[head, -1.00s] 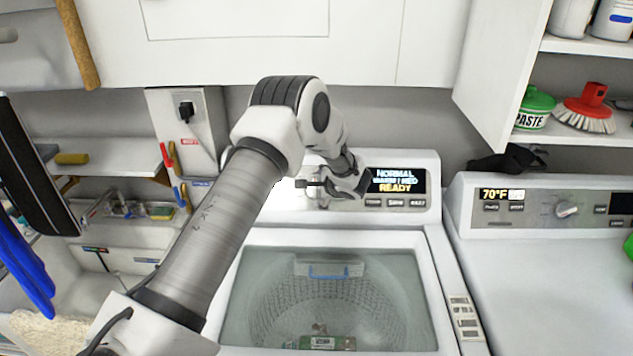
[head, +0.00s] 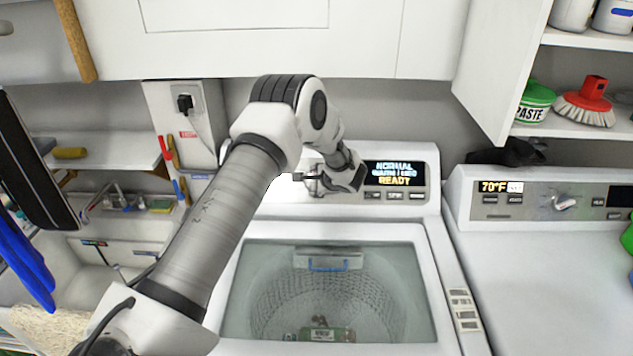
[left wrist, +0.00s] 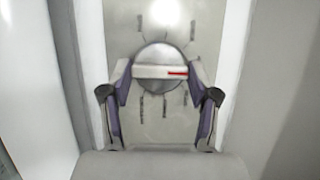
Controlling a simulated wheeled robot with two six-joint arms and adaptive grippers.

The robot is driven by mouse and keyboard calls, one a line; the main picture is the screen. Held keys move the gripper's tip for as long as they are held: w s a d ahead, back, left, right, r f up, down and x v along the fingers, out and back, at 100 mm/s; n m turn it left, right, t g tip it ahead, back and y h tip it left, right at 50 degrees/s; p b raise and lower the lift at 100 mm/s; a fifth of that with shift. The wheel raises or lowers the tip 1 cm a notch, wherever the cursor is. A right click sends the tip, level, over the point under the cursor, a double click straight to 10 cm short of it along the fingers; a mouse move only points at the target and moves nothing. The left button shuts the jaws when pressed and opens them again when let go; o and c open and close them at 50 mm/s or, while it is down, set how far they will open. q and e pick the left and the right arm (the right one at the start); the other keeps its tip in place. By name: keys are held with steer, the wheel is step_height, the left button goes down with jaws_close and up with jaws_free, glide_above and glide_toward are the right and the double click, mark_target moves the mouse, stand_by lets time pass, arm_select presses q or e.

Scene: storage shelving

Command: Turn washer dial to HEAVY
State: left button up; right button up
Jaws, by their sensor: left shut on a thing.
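The washer dial (left wrist: 160,84) is a round grey knob with a pale raised bar and a red mark on the bar's right end. In the left wrist view the bar lies about level, with short marks around the dial on the panel. My left gripper (head: 322,180) has its fingers on both ends of the bar, shut on the dial. In the head view the gripper mostly hides the dial. The washer's display (head: 394,174) reads NORMAL and READY, with a blurred middle line. My right gripper is out of view.
The washer (head: 235,300) has its tub open in front of the panel. A second machine (head: 540,270) with its own knob stands to the right. White cabinets (head: 270,45) hang above. A sink (head: 110,250) and a shelf are at the left.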

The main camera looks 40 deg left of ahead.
arm_select(q)
steer(key=m+t+b, duration=0.1)
steer(key=m+b, duration=0.1)
steer(key=b, duration=0.1)
steer(key=f+m+y+b, duration=0.1)
steer(key=m+b, duration=0.2)
steer(key=b, duration=0.1)
steer(key=shift+s+m+t+b, duration=0.1)
steer(key=shift+m+t+b, duration=0.2)
steer(key=shift+t, duration=0.1)
steer(key=shift+a+r+m+t+b, duration=0.15)
steer(key=shift+m+t+b, duration=0.15)
steer(key=shift+m+b, duration=0.6)
steer(key=shift+r+m, duration=0.15)
steer(key=shift+m, duration=0.25)
steer(key=o, duration=1.2)
steer(key=shift+c, duration=0.2)
steer(key=shift+a, duration=0.15)
steer(key=v, duration=1.1)
steer(key=shift+s+d, duration=0.25)
steer(key=shift+d, duration=0.2)
